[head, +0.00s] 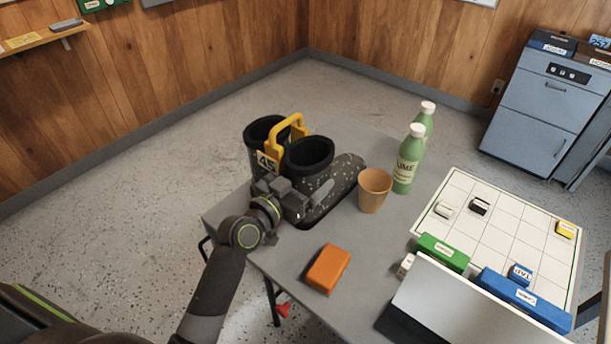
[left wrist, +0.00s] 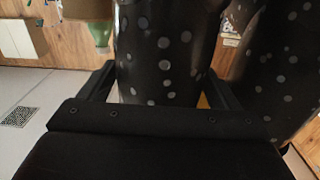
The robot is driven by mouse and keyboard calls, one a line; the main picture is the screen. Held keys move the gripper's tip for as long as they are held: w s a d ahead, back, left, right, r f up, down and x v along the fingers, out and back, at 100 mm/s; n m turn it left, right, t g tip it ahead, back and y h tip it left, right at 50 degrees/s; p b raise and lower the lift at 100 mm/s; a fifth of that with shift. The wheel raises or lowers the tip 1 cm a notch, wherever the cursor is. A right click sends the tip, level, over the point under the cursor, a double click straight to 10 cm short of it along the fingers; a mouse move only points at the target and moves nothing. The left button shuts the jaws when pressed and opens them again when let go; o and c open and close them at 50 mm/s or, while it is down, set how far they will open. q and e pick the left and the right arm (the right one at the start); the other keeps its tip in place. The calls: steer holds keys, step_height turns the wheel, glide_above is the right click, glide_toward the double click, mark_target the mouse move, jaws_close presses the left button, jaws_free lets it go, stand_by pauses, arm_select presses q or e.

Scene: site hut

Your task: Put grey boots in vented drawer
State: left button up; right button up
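The grey boots (head: 335,185) are dark with pale speckles and stand upright as a pair on the grey table. A yellow handle (head: 288,133) joins them, and a tag (head: 267,162) reads 45. My left gripper (head: 296,196) is at the near side of the boots. In the left wrist view its fingers (left wrist: 160,85) lie on either side of one speckled boot (left wrist: 165,45). I cannot tell whether they press on it. A blue-grey cabinet (head: 535,115) with closed fronts stands at the back right; no vents can be made out. My right gripper is not in view.
On the table (head: 225,212) are a tan cup (head: 374,190), two green bottles (head: 408,165) close to the boots and an orange block (head: 327,268). A white gridded board (head: 490,215) with small blocks lies at the right. The floor between table and cabinet looks clear.

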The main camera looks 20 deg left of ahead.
arm_select(q)
steer(key=shift+o, duration=1.4)
